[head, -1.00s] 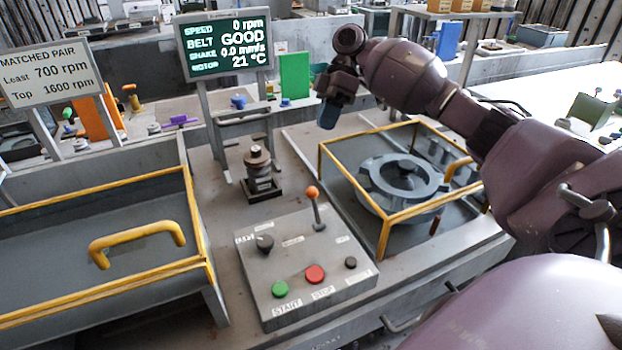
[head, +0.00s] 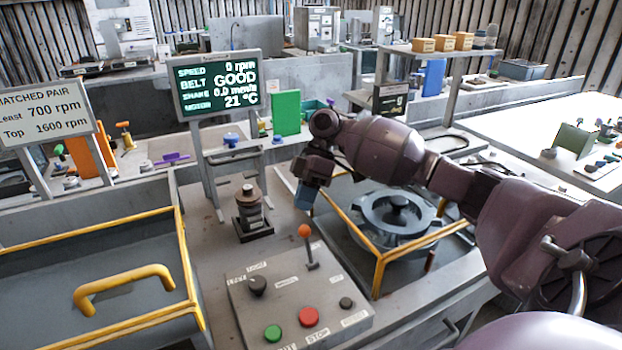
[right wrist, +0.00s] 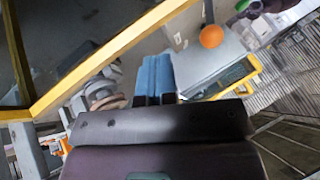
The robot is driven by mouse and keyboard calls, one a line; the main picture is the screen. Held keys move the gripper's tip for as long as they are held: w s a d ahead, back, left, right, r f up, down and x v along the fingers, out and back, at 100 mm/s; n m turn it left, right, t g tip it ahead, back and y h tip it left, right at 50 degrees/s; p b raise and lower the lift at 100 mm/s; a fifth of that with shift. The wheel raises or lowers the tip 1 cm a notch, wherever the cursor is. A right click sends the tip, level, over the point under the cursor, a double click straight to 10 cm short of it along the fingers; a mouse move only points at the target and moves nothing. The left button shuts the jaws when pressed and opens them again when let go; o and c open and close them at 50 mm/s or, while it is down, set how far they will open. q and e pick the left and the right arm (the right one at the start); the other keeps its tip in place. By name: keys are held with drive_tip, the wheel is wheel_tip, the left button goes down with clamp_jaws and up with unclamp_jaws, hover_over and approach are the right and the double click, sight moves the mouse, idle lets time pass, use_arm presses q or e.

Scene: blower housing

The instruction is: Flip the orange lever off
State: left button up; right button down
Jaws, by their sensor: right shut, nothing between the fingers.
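The orange lever (head: 305,232) is a short grey stick with an orange ball on top. It stands at the back right of the grey control box and leans slightly left in the head view. My right gripper (head: 305,203) hangs just behind and above the lever, blue fingers pointing down, with a small gap to the ball. In the right wrist view the blue fingers (right wrist: 153,78) are together and empty, and the orange ball (right wrist: 211,37) is to their right, apart from them. My left gripper is not in view.
The control box (head: 290,290) also carries a black knob (head: 257,285), a green button (head: 272,333) and a red button (head: 308,317). A yellow-railed guard (head: 378,268) surrounds the round housing on the right. A display (head: 218,85) reads 0 rpm. A dark post (head: 250,210) stands left of the gripper.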

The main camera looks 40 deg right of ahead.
sight(308, 246)
drive_tip(key=shift+s+a+f+p, duration=0.1)
drive_tip(key=shift+s+a, duration=0.3)
drive_tip(key=shift+s, duration=0.2)
drive_tip(key=shift+s+a+f+p, duration=0.15)
drive_tip(key=shift+s+a, duration=0.2)
drive_tip(key=shift+s, duration=0.2)
drive_tip(key=shift+s+a+r+p, duration=0.1)
drive_tip(key=shift+s+a, duration=0.3)
drive_tip(key=shift+s, duration=0.2)
